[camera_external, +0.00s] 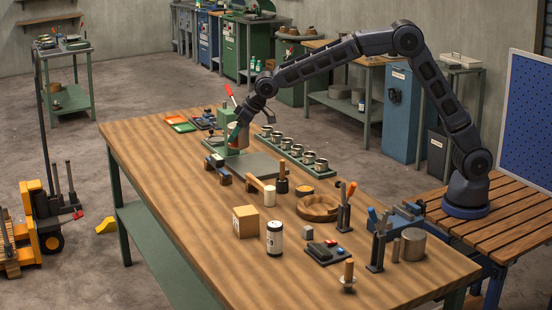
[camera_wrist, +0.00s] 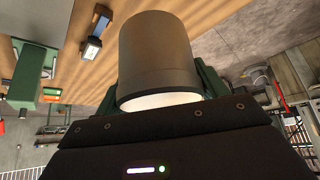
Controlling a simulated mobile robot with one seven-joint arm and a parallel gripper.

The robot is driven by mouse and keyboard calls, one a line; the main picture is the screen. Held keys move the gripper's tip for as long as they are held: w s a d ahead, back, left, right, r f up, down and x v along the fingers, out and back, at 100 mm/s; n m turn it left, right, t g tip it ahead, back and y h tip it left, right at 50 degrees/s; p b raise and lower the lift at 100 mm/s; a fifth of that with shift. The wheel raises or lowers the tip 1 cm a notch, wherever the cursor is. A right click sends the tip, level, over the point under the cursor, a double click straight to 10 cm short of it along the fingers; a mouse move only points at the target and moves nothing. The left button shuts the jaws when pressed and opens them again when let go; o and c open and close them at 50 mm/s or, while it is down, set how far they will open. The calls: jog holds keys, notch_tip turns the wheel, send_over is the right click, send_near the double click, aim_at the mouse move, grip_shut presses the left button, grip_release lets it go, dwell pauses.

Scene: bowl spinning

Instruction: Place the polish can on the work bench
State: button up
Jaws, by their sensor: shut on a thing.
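My gripper (camera_external: 241,127) is shut on a grey cylindrical can (camera_wrist: 155,50), which appears to be the polish can. The wrist view shows its plain dark side and a pale end nearest the wrist; green fingers show on both sides of it. In the external view the gripper is at the far part of the wooden work bench (camera_external: 180,190), near a green press-like stand. The can is mostly hidden there, and I cannot tell whether it touches anything. The bench top also shows in the wrist view (camera_wrist: 215,14).
A green rack with several small tins (camera_external: 294,151) lies right of the gripper. The bench's left front is clear.

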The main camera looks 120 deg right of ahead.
jog(key=s+d+m+g+h, duration=0.2)
jog(key=s+d+m, duration=0.2)
jog(key=s+d, duration=1.6)
jog(key=f, duration=0.6)
jog(key=w+d+f, duration=0.1)
jog(key=f, duration=0.5)
jog(key=w+d+f, duration=0.1)
jog(key=f, duration=0.6)
jog(key=shift+d+f, duration=0.1)
jog(key=o, duration=1.2)
jog(key=shift+f, duration=0.15)
jog(key=shift+c, duration=0.2)
